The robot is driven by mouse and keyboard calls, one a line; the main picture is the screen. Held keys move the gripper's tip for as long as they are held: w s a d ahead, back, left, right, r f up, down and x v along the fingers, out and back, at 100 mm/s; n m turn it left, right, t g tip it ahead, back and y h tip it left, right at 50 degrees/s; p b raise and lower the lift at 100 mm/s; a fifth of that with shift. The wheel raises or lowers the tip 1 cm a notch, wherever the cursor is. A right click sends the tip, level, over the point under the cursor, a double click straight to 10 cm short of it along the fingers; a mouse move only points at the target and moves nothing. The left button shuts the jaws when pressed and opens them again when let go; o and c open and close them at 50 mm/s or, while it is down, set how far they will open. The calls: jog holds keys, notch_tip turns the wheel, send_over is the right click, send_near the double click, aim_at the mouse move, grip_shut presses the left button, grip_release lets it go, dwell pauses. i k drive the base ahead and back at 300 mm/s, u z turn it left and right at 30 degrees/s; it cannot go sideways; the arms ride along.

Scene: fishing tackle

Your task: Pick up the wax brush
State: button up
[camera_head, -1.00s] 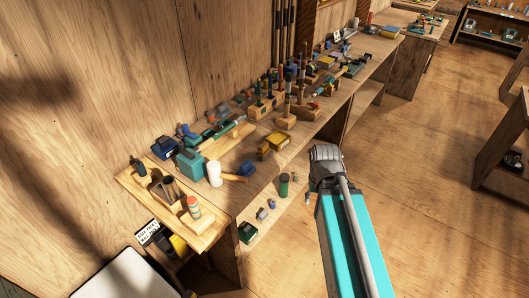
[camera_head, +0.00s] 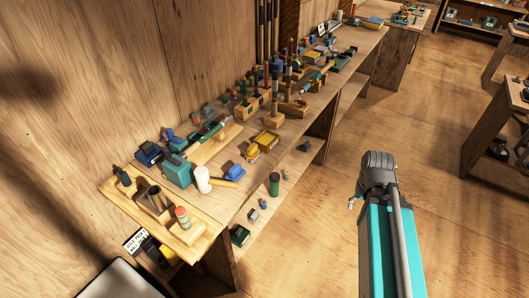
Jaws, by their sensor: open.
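I cannot tell for certain which item is the wax brush, as the tools on the bench are small in the head view. A wooden workbench (camera_head: 232,205) along the wall holds many tools. My gripper (camera_head: 353,203) shows only as a small grey part beside my wrist, right of the bench and over the floor. The rest of it is hidden behind my arm. It is apart from the bench items and I see nothing held in it.
A lower shelf carries a green cylinder (camera_head: 274,184). Open floor (camera_head: 330,235) lies to the right.

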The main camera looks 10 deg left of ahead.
aim_at(252, 153)
jog(key=z, duration=0.65)
jog(key=k, duration=1)
jog(key=u, duration=1.2)
jog(key=i, duration=0.55)
jog(key=u, duration=0.05)
